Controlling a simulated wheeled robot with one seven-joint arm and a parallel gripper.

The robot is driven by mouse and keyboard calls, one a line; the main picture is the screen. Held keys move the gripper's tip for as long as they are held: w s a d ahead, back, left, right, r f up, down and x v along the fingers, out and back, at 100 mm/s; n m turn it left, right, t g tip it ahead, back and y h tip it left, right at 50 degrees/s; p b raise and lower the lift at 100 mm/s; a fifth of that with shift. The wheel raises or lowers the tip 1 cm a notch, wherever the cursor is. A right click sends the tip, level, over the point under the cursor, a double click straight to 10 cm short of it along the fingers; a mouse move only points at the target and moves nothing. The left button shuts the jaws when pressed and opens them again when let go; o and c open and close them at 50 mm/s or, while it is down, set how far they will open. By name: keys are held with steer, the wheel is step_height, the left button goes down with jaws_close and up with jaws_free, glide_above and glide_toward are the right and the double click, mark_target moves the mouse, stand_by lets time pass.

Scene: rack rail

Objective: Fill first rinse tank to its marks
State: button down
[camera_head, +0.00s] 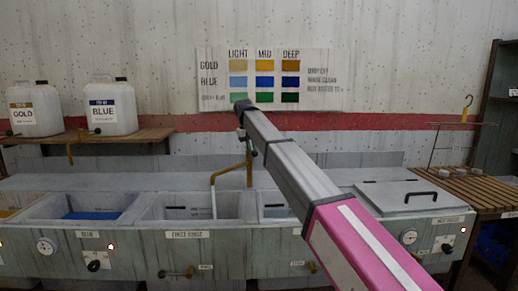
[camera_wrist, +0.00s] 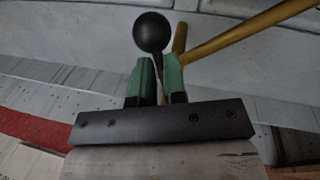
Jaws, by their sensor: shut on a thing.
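The first rinse tank (camera_head: 187,234) is in the middle of the bench in the head view, named on its front label. A brass swing spout (camera_head: 230,170) reaches over it. A thin pale vertical line, which looks like running water, drops from its tip into the tank. The water level and marks are too small to read. In the wrist view, the green fingers of my gripper (camera_wrist: 159,85) are shut around the stem of a lever with a black ball knob (camera_wrist: 151,32). A brass pipe (camera_wrist: 250,30) runs beside it.
The blue tank (camera_head: 92,216) stands left of the rinse tank. A lidded tank (camera_head: 405,196) is at right. Gold (camera_head: 34,112) and blue (camera_head: 111,110) jugs stand on a shelf (camera_head: 100,137). A colour chart (camera_head: 264,78) hangs behind. A slatted table (camera_head: 478,190) is at far right.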

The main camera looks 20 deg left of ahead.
steer(key=shift+s+m, duration=0.25)
steer(key=shift+m, duration=0.05)
steer(key=c, duration=1.2)
jaws_free()
steer(key=shift+o, duration=0.2)
steer(key=shift+a, duration=0.1)
